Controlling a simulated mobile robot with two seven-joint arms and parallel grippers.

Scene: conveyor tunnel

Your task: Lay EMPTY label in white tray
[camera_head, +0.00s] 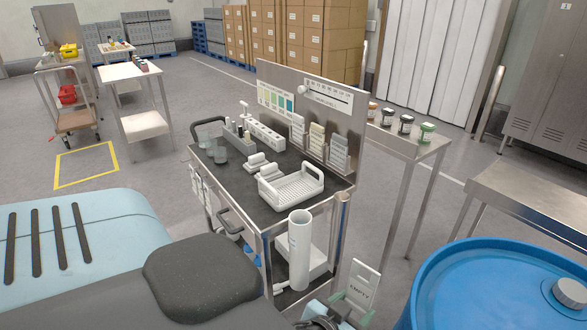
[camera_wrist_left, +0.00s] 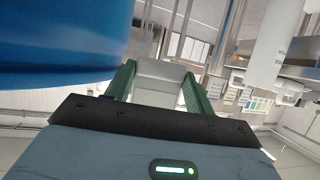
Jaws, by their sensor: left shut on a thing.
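The white EMPTY label (camera_head: 363,281) is at the bottom of the head view, upright and slightly tilted, between the green fingers of my left gripper (camera_head: 353,304). The gripper is shut on it. In the left wrist view the label (camera_wrist_left: 160,72) shows as a pale plate between the two green fingers. The white tray (camera_head: 318,186) is a ribbed basket with raised handles on the dark top of a steel cart, above and left of the gripper in the head view. The label is apart from it. My right gripper is not in view.
A white upright tube (camera_head: 299,250) stands at the cart's near end, between label and tray in the picture. A blue drum (camera_head: 500,285) is close on the right. The cart's back panel (camera_head: 335,105) rises behind the tray. Several card holders (camera_head: 317,140) stand along it.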

